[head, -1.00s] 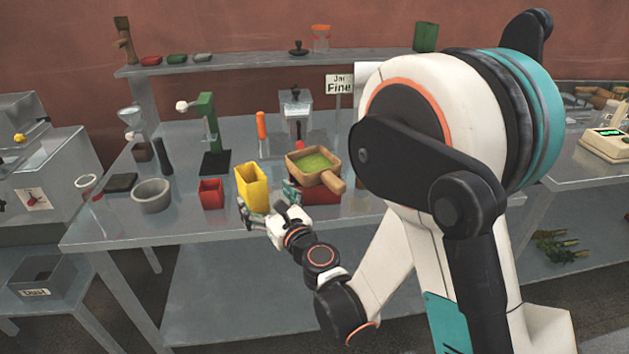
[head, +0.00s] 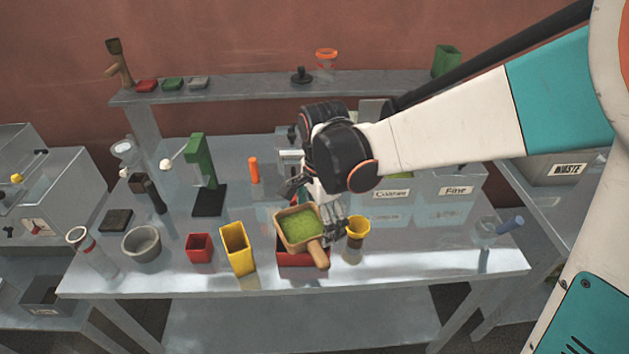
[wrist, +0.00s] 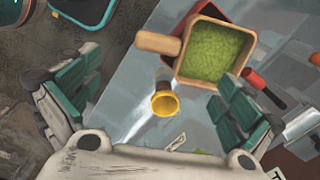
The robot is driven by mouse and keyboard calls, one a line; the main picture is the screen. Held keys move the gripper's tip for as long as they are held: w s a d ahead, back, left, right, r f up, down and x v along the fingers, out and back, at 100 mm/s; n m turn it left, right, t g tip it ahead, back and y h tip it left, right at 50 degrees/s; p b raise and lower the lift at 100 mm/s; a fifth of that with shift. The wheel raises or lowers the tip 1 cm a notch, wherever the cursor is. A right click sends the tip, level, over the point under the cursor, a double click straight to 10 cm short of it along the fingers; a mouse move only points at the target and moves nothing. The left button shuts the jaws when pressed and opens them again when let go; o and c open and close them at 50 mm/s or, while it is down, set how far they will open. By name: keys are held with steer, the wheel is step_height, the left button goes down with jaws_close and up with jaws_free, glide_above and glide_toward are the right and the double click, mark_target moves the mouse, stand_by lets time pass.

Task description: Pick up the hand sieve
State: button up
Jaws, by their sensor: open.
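The hand sieve appears to be the square wooden frame with a stubby handle (head: 316,254), filled with green powder. It rests on a red box (head: 293,260) near the table's front. In the wrist view the sieve (wrist: 158,42) lies beyond the fingertips, its handle pointing left. My gripper (head: 320,208) is open and empty, fingers downward, just behind and right of the sieve in the head view. In the wrist view its fingers (wrist: 160,100) are wide apart. I cannot tell whether any finger touches the sieve.
A yellow-topped cup (head: 357,232) stands close right of the sieve and shows between my fingers in the wrist view (wrist: 165,103). A yellow bin (head: 237,250) and a red bin (head: 199,248) stand left. Clear bins labelled Coarse (head: 390,205) and Fine (head: 450,200) are behind right.

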steer(key=b, duration=0.6)
glide_above(318, 251)
steer(key=f, duration=0.8)
steer(key=shift+s+d, duration=0.25)
steer(key=shift+s, duration=0.05)
steer(key=shift+w+a+f+b, duration=0.2)
steer(key=shift+f+b, duration=0.8)
steer(key=shift+f, duration=0.4)
steer(key=shift+w+a+f+b, duration=0.1)
steer(key=shift+w+f+b, duration=0.05)
steer(key=shift+f+b, duration=1.05)
steer(key=shift+f+p, duration=0.15)
steer(key=shift+p, duration=0.15)
steer(key=c, duration=1.3)
